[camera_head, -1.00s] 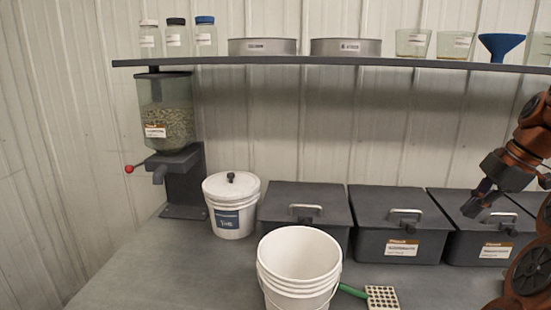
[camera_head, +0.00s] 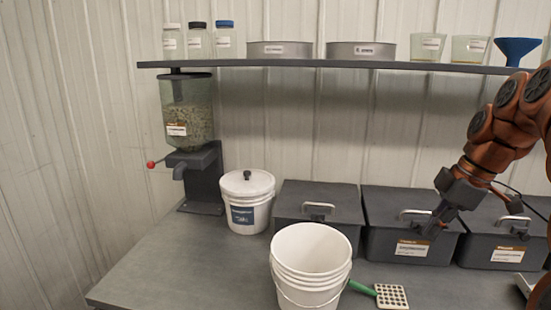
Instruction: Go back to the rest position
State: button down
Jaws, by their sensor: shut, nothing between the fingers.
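My gripper (camera_head: 436,229) is at the right of the picture, on the end of my orange and dark arm. Its fingers are shut with nothing between them and point down. It shows in front of the middle grey lidded bin (camera_head: 385,240), near the metal handle on its lid; I cannot tell how far apart they are.
An open white bucket (camera_head: 311,262) stands at the table's front, beside a green-handled perforated scoop (camera_head: 392,296). A lidded white bucket (camera_head: 247,205), seed dispenser (camera_head: 187,125) and grey bins (camera_head: 318,205) line the back. A shelf (camera_head: 330,64) with jars runs above. The table's left front is clear.

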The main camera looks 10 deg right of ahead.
jog(key=s+a+f+m+g+h+p, duration=0.15)
jog(key=s+a+f+m, duration=0.35)
jog(key=a, duration=0.5)
jog(key=s+a+f+m+g, duration=0.25)
jog(key=s+a+f, duration=0.25)
jog(key=s+a, duration=0.35)
jog(key=s+a+f+m+h+p, duration=0.1)
jog(key=s+a+f+m, duration=0.1)
jog(key=s+f+m, duration=0.2)
jog(key=s+f, duration=0.2)
jog(key=s, duration=0.2)
jog(key=shift+s+f, duration=0.25)
jog(key=shift+s, duration=0.15)
